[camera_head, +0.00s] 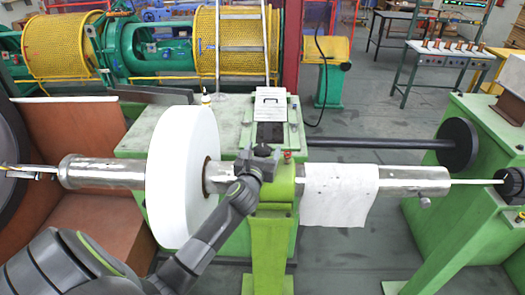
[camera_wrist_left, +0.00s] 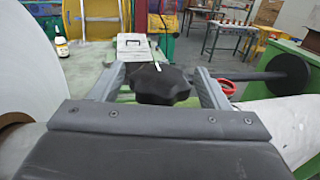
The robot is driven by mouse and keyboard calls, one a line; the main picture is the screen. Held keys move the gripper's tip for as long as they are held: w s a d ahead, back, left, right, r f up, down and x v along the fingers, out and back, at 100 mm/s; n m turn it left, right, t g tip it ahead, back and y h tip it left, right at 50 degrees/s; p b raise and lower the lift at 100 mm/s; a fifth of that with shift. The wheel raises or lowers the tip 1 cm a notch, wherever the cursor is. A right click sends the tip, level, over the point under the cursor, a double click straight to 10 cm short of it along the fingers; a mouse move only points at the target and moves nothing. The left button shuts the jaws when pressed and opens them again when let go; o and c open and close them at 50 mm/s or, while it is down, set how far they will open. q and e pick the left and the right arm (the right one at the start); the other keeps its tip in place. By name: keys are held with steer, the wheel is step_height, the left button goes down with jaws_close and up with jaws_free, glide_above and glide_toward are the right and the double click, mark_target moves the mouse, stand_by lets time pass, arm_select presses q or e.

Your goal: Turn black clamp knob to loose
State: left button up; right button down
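The black clamp knob (camera_head: 263,150) sits on top of the green clamp (camera_head: 284,186) around the silver tube. In the left wrist view the lobed knob (camera_wrist_left: 162,84) lies between my two grey fingers, with a white mark on its top. My left gripper (camera_head: 260,160) is at the knob, its arm coming from the lower left. Its fingers (camera_wrist_left: 158,80) are spread on either side of the knob. A gap shows on the left; contact on the right side is hard to tell. My right gripper is not in view.
A large white reel (camera_head: 182,178) stands on the tube left of the clamp, close to my left arm. A white sheet (camera_head: 338,196) hangs over the tube (camera_head: 415,181) on the right. A small red part (camera_head: 287,155) is beside the knob. Open floor shows at right.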

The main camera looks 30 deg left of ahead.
arm_select(q)
steer(key=c, duration=0.9)
steer(key=n+g+y+b, duration=0.1)
steer(key=n+y+b, duration=0.1)
steer(key=n+g+y+b, duration=0.2)
steer(key=y, duration=0.1)
steer(key=shift+f+y, duration=0.2)
steer(key=shift+y, duration=0.1)
steer(key=n+g+y+b, duration=0.3)
steer(key=shift+r+n+g+y+b, duration=0.15)
steer(key=shift+n+g+y+b, duration=0.3)
steer(key=shift+g, duration=0.25)
steer(key=o, duration=1)
steer(key=shift+c, duration=0.2)
